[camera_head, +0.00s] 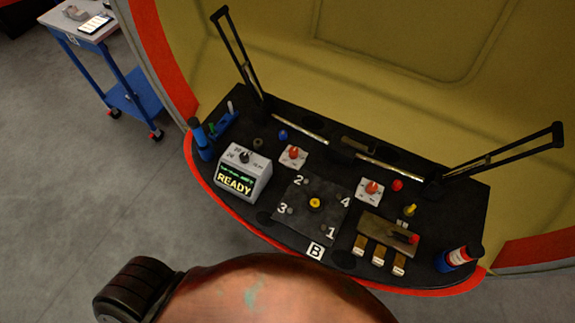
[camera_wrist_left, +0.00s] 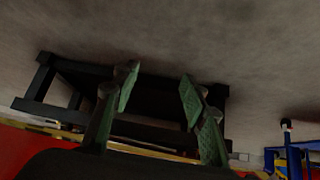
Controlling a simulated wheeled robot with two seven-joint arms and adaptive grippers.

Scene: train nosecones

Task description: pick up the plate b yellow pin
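Plate B is a dark square plate (camera_head: 297,222) with numbered corners, lying on the black console beside a white "B" label (camera_head: 316,250). A yellow pin (camera_head: 315,203) stands at the plate's middle, seen from above. My left gripper (camera_wrist_left: 158,92) shows in the left wrist view with its two green-padded fingers apart and nothing between them. Neither plate B nor the pin can be made out in that view. No gripper shows in the head view, so my right gripper is out of sight.
The black console (camera_head: 262,219) also carries a READY box (camera_head: 243,176), red knobs (camera_head: 372,188), another yellow piece (camera_head: 409,210), and a blue-and-red can (camera_head: 457,258). Two black bars (camera_head: 236,50) rise at its back. A blue cart (camera_head: 130,95) stands at upper left.

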